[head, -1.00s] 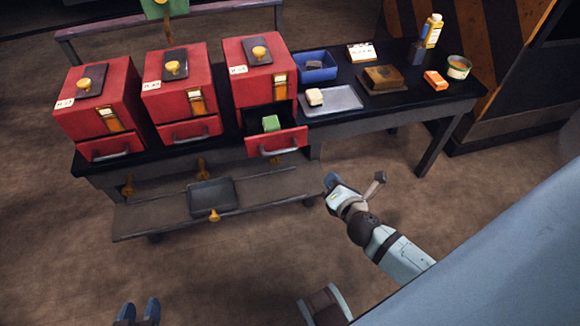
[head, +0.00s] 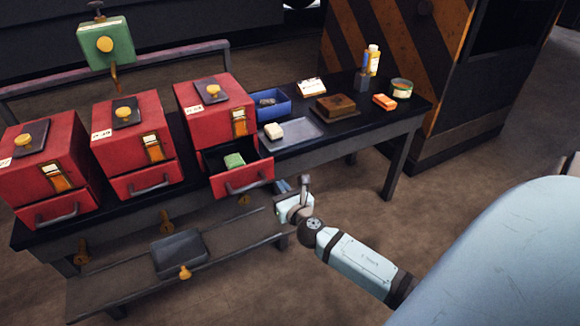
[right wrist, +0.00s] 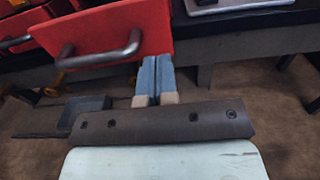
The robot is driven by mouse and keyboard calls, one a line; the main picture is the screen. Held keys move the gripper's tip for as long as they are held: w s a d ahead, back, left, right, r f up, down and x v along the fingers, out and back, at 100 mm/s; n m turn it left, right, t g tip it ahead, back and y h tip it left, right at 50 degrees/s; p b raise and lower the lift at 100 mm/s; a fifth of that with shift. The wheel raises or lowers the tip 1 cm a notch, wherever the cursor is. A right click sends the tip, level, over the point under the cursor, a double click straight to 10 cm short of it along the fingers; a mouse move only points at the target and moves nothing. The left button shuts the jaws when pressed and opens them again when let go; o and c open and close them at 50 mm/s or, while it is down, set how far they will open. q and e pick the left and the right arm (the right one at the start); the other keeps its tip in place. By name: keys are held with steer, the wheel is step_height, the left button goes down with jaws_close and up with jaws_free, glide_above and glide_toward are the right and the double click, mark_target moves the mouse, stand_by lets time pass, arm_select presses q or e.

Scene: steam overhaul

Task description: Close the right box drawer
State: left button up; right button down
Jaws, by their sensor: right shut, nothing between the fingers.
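The right red box (head: 218,105) stands on the black bench. Its drawer (head: 262,174) is pulled out, with a green block (head: 234,160) inside and a grey bar handle on the front. My right gripper (head: 283,186) is just off the drawer's front right corner, shut and empty. In the right wrist view the drawer front (right wrist: 105,30) fills the upper left. The gripper's blue fingers (right wrist: 156,72) are together at its lower right edge, right of the handle (right wrist: 98,52); I cannot tell whether they touch it. My left gripper is out of view.
Two more red boxes (head: 130,135) (head: 45,160) stand to the left with drawers shut. A blue bin (head: 270,104), grey tray (head: 305,130) and small items lie to the right. A lower shelf (head: 130,285) holds a dark tray (head: 180,254). Floor in front is clear.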

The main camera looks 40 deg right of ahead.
mark_target(270, 171)
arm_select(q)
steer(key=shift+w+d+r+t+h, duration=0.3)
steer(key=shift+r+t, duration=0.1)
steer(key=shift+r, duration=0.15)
arm_select(e)
steer(key=shift+x, duration=2.7)
